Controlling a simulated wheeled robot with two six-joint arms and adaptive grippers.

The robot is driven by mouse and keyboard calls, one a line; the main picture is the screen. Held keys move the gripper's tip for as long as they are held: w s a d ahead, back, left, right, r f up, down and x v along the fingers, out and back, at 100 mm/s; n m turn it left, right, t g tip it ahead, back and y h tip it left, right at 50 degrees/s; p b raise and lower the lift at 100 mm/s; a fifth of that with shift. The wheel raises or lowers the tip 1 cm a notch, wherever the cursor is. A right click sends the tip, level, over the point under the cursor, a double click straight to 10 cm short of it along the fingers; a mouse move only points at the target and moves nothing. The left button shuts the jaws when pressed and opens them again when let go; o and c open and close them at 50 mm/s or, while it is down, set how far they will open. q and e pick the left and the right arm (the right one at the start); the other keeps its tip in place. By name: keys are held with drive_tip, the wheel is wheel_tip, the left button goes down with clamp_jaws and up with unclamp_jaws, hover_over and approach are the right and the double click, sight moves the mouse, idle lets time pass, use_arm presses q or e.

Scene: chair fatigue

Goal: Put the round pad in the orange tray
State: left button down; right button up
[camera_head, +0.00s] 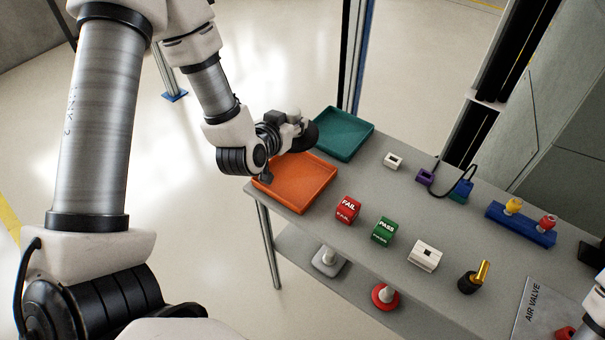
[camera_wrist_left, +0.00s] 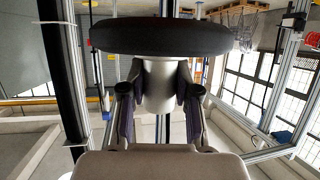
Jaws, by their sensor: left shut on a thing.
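The round pad (camera_head: 304,138) is black and disc-shaped. In the left wrist view the pad (camera_wrist_left: 160,37) shows edge-on, with a silver stem between my fingers. My left gripper (camera_head: 290,125) is shut on it; in the wrist view the gripper (camera_wrist_left: 160,90) clasps the stem from both sides. In the head view the pad appears above the back edge of the orange tray (camera_head: 295,184), near the teal tray. Its height above the tray is hard to tell. The orange tray looks empty; my left wrist hides its back left corner. A part of my right arm shows at the right edge.
The teal tray (camera_head: 345,133) sits behind the orange one. Red FAIL (camera_head: 347,210) and green PASS (camera_head: 385,232) blocks, white blocks and a brass-topped piece (camera_head: 474,277) stand to the right on the grey table (camera_head: 385,185). A lower shelf holds a red-based piece (camera_head: 385,297).

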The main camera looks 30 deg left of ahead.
use_arm(q)
wheel_tip(320, 180, down, 5)
drive_tip(key=b, duration=0.4)
drive_tip(key=shift+s+f, duration=0.1)
drive_tip(key=shift+f, duration=0.05)
wheel_tip(320, 180, down, 10)
drive_tip(key=shift+r, duration=0.1)
drive_tip(key=shift+b, duration=0.3)
drive_tip(key=c, duration=0.8)
unclamp_jaws()
drive_tip(key=shift+f, duration=0.2)
drive_tip(key=shift+c, duration=0.2)
